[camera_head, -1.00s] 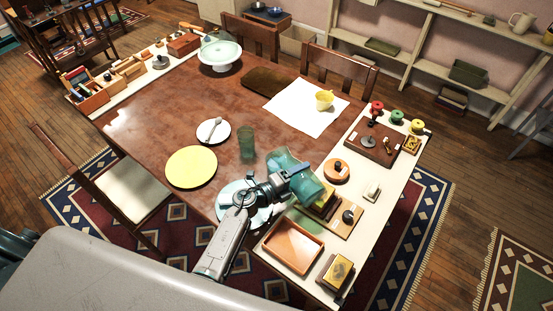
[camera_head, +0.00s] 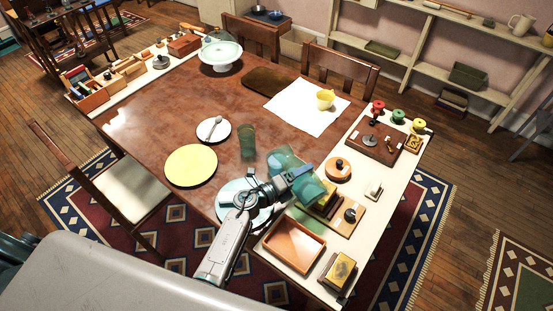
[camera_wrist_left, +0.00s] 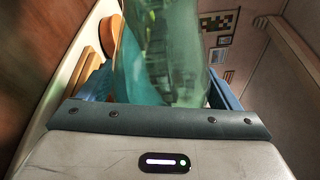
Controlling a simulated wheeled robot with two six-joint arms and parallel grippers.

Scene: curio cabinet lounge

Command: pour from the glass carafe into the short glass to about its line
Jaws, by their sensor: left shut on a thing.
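The glass carafe (camera_head: 281,158) is green-tinted and see-through. It is held tilted above the right part of the table, its upper end leaning left toward the short glass. My left gripper (camera_head: 298,181) is shut on the carafe; in the left wrist view the carafe (camera_wrist_left: 168,45) stands between its blue fingers (camera_wrist_left: 160,92). The short glass (camera_head: 248,142) is green and upright on the brown table, left of the carafe and apart from it. No stream between them can be made out. The liquid levels and the glass's line are too small to tell. My right gripper is out of view.
A yellow plate (camera_head: 191,166), a white saucer with a spoon (camera_head: 213,131) and a pale blue plate (camera_head: 229,205) lie near the glass. A yellow cup (camera_head: 325,98) stands on white cloth (camera_head: 300,116). An orange tray (camera_head: 293,246) and small items crowd the right side.

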